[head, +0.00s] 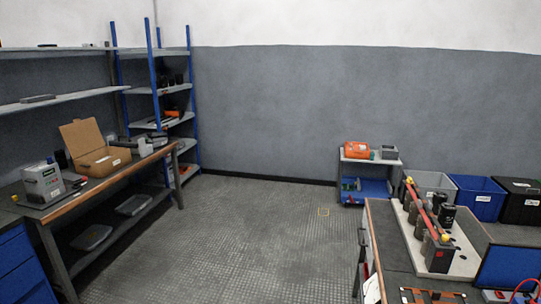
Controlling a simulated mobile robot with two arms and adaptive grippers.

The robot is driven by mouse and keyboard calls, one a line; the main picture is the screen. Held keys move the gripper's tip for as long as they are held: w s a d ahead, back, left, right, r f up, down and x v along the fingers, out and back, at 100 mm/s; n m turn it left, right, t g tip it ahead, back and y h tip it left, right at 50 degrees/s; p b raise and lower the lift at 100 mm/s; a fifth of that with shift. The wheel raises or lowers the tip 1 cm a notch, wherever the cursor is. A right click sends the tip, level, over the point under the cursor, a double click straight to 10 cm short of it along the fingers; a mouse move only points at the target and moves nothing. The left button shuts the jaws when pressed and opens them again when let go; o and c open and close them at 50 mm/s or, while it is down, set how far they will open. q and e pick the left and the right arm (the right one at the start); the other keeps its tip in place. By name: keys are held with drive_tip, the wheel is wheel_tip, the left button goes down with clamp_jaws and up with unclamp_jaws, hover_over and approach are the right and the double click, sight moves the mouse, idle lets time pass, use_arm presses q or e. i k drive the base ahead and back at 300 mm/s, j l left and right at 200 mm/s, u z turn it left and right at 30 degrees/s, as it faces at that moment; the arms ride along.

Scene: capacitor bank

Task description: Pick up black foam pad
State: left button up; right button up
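I cannot make out a black foam pad for certain in the head view. A flat dark grey item (38,98) lies on the upper left wall shelf, but it is too small to tell what it is. Neither of my grippers is in view.
A workbench (110,181) along the left carries an open cardboard box (88,138) and a grey instrument (43,182). A blue-post rack (193,95) and small cart (343,171) stand farther back. A right bench (388,240) holds a capacitor assembly (437,252). The middle floor (240,235) is clear.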

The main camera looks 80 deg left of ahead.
sight(69, 178)
drive_tip(key=u, duration=4.15)
drive_tip(key=i, duration=0.75)
